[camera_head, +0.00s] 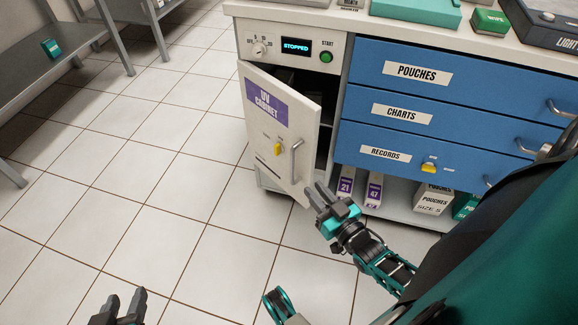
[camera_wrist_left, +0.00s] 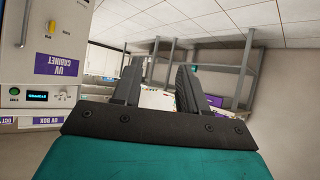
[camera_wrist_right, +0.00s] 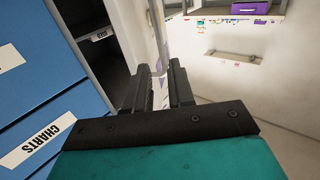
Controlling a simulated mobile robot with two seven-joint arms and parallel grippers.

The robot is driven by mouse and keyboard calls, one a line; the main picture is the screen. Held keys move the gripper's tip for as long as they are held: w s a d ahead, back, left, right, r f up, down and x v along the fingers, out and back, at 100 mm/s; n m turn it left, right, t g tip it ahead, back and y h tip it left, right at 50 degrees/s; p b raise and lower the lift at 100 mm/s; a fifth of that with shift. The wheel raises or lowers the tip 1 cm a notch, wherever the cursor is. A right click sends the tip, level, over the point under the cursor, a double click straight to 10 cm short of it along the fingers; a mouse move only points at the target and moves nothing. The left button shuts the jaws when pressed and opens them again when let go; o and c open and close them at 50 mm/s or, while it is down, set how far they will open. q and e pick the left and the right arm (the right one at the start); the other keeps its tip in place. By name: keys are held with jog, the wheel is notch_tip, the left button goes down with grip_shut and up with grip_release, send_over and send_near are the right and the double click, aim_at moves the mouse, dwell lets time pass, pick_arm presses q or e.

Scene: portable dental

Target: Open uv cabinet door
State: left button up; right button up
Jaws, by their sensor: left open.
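The white UV cabinet door (camera_head: 276,130), with a purple label, a yellow latch and a vertical metal handle (camera_head: 295,160), stands ajar. A dark gap shows along its right side. My right gripper (camera_head: 315,190) is at the door's lower right edge, below the handle. In the right wrist view its fingers (camera_wrist_right: 160,80) are a little apart, with a pale upright strip between or just beyond their tips; whether they grip it is unclear. My left gripper (camera_head: 125,302) is open and empty over the floor, away from the door. Its fingers also show in the left wrist view (camera_wrist_left: 160,85).
Blue drawers (camera_head: 430,75) stand right of the cabinet, with boxes (camera_head: 374,190) on a low shelf below. A control panel (camera_head: 295,48) reading STOPPED is above the door. A grey metal table (camera_head: 60,50) is at the upper left. The tiled floor (camera_head: 150,190) left of the door is clear.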

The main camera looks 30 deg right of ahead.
pick_arm(q)
jog(key=b, duration=0.1)
jog(key=d+f+b, duration=0.1)
jog(key=b, duration=0.1)
jog(key=shift+w+f+h, duration=0.2)
jog(key=shift+w+h, duration=0.05)
jog(key=shift+h, duration=0.05)
pick_arm(e)
send_over(289, 159)
jog(key=s+a, duration=0.2)
jog(key=s, duration=0.2)
jog(key=shift+w+a, duration=0.1)
jog(key=shift+a, duration=0.1)
pick_arm(q)
jog(key=shift+f, duration=0.15)
pick_arm(e)
grip_shut()
